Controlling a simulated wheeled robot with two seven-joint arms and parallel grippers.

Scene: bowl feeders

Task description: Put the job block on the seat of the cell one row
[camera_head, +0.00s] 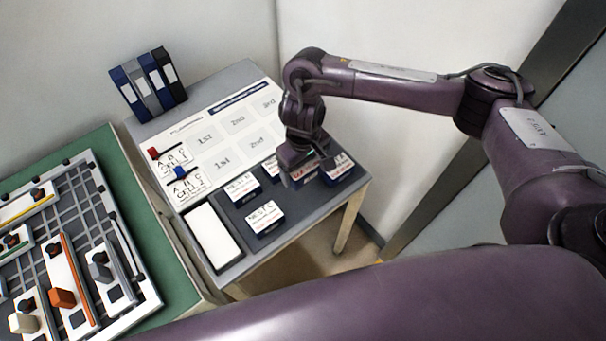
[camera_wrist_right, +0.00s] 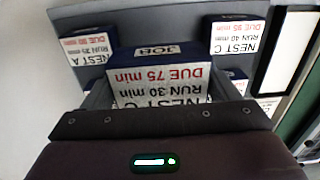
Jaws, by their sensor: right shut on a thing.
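My right gripper (camera_head: 303,176) is over the dark tray and shut on a job block. In the wrist view the job block (camera_wrist_right: 158,72) has a navy top marked JOB and a white face reading DUE 75 min, RUN 30 min and NEST C; its lower part is hidden by the gripper. I cannot tell whether it is clear of the tray. The white planning board (camera_head: 205,122) lies up and left of the gripper, with two rows of seats marked 1st, 2nd and 3rd. The upper row, beside the cell one label (camera_head: 176,163), has its 1st seat (camera_head: 205,139) bare.
Other job blocks stand on the dark tray (camera_head: 292,221), including a NEST C block (camera_head: 265,217) and a NEST A block (camera_wrist_right: 90,46). A blank white pad (camera_head: 213,236) lies at the tray's left. Binders (camera_head: 150,82) stand behind the board. A fixture rack (camera_head: 110,225) occupies the green table.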

